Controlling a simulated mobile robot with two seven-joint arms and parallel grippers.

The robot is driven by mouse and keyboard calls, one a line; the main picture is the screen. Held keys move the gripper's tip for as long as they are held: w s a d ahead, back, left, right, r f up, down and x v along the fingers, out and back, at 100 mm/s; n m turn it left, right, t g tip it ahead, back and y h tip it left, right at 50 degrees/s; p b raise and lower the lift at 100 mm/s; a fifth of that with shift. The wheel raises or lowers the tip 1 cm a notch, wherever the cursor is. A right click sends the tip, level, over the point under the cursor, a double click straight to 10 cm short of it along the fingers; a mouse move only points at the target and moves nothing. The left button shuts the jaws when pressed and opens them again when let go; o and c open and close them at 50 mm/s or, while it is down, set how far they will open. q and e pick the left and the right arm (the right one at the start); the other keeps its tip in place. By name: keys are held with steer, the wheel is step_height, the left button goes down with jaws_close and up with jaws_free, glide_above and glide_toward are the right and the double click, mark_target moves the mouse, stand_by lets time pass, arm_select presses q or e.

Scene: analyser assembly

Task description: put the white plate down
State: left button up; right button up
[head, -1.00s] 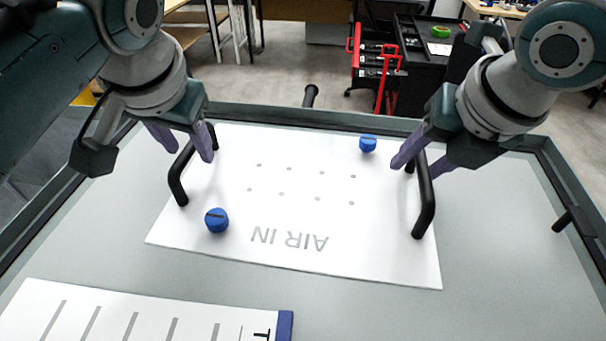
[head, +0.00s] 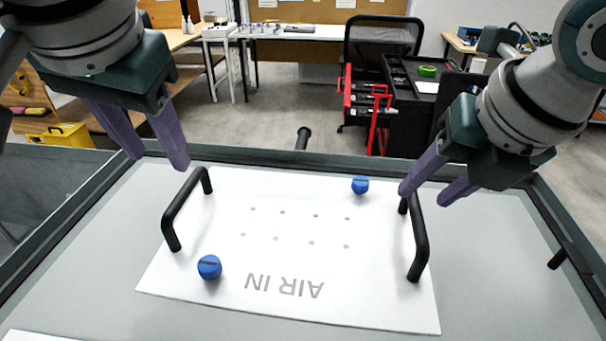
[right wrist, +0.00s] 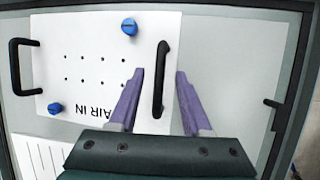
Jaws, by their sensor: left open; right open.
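The white plate (head: 290,243) lies flat on the grey panel, with "AIR IN" lettering, small holes and two blue knobs (head: 209,267) (head: 360,185). It has a black handle on its left (head: 186,207) and one on its right (head: 417,238). My left gripper (head: 160,164) is open, above and behind the left handle, clear of it. My right gripper (head: 434,196) is open by the right handle. In the right wrist view its fingers (right wrist: 159,75) stand on either side of the right handle (right wrist: 160,80), not closed on it.
The grey panel (head: 482,270) has a raised dark frame (head: 350,166) around it. A black handle (head: 557,258) sits at its right edge. A black peg (head: 303,138) stands at the back edge. Beyond are a tool cart (head: 420,100), a chair and benches.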

steer(key=v, duration=0.7)
